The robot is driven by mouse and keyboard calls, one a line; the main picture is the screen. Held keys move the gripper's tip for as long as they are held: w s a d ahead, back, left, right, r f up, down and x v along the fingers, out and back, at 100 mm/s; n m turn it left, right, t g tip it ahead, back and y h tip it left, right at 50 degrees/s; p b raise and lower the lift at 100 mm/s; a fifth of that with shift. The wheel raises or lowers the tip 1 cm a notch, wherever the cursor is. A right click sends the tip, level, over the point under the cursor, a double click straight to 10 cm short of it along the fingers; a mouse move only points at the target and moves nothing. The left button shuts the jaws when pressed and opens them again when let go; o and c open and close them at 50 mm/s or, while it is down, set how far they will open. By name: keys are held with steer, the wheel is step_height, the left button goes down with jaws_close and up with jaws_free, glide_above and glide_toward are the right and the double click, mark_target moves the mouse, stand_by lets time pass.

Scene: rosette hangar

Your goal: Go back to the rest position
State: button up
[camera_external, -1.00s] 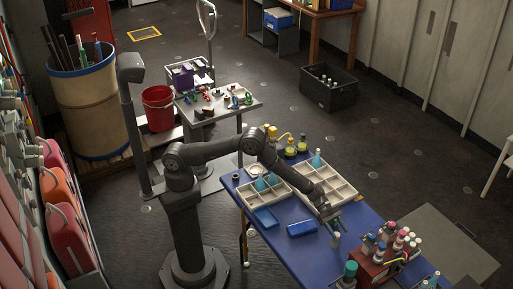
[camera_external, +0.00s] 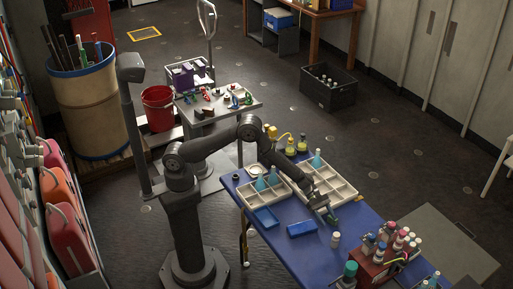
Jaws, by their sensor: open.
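My gripper (camera_external: 325,216) is open above the blue table (camera_external: 285,243), near the front right end of the larger divided tray (camera_external: 347,189). It points downward at a slant. Whether it touches anything below is too small to tell. A small green item shows just beside its tip, and I cannot tell what it is. My arm reaches from its dark pedestal over the table, with the elbow raised.
Blue bottles (camera_external: 260,184) stand in the smaller divided tray. Blue shallow bins (camera_external: 302,229) and a white bottle (camera_external: 335,240) are near the gripper. A red crate of bottles (camera_external: 372,264) stands at the right. Yellow bottles (camera_external: 290,146) stand behind the trays.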

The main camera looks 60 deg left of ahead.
mark_target(337, 234)
steer(key=x, duration=0.9)
steer(key=shift+d+f, duration=0.3)
steer(key=shift+f, duration=0.05)
steer(key=r, duration=0.5)
steer(key=shift+s+r, duration=0.1)
steer(key=shift+s, duration=0.3)
steer(key=s+d+r, duration=0.1)
steer(key=s+r, duration=0.6)
steer(key=s, duration=0.4)
steer(key=w+a+r+n+t+y, duration=0.1)
steer(key=w+a+n+t, duration=0.2)
steer(key=w+a, duration=0.8)
steer(key=w+a+r+n+t, duration=0.2)
steer(key=w+a+t, duration=0.1)
steer(key=w+a, duration=0.9)
steer(key=w+a+r+n+t+y, duration=0.1)
steer(key=w+a, duration=0.4)
steer(key=a, duration=0.9)
steer(key=w+a+r+n+t+y, duration=0.1)
steer(key=w+a+n+t+y, duration=0.1)
steer(key=a, duration=1.3)
steer(key=shift+w+r+n+t+y, duration=0.2)
steer(key=shift+w+n+t+y, duration=0.2)
steer(key=shift+w+n+t, duration=0.65)
steer(key=shift+o, duration=0.5)
steer(key=shift+w+a+g, duration=0.15)
steer(key=shift+w+g, duration=0.1)
steer(key=shift+w, duration=0.05)
